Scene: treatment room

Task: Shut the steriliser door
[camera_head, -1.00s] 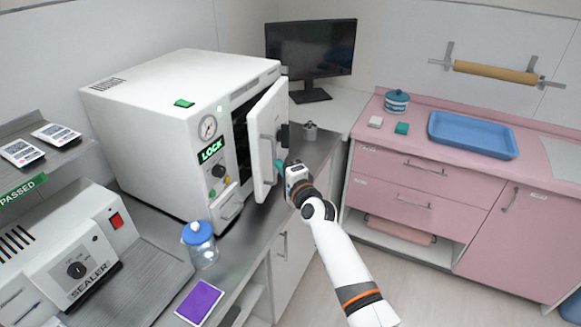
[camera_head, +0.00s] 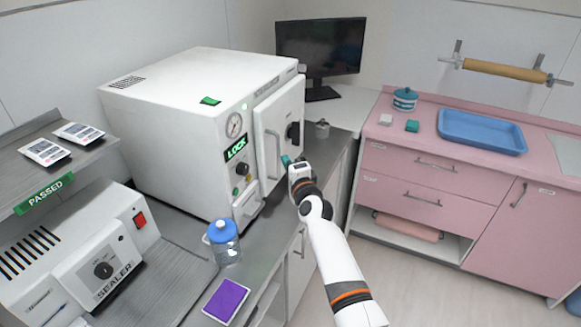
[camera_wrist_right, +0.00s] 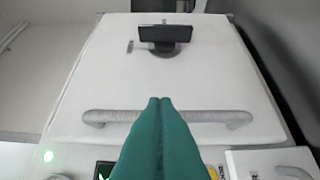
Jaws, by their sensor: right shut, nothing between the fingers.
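The white steriliser (camera_head: 190,110) stands on the grey counter at the left. Its white door (camera_head: 288,115) lies against or almost against the front; I cannot tell whether a thin gap is left. The door has a long grey bar handle (camera_head: 272,155) and a black knob (camera_head: 293,133). In the right wrist view the door (camera_wrist_right: 160,70) fills the middle, with the handle (camera_wrist_right: 205,116) across it. My right gripper (camera_head: 287,161) is shut and empty, its teal fingertips (camera_wrist_right: 160,102) at the door face by the handle; contact is unclear. My left gripper is out of view.
A blue-lidded jar (camera_head: 224,245) and a purple pad (camera_head: 226,300) are on the counter before the steriliser. A sealer (camera_head: 85,250) stands at the left. A small metal pot (camera_head: 322,129) and a monitor (camera_head: 320,50) are behind the door. The floor at right is clear.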

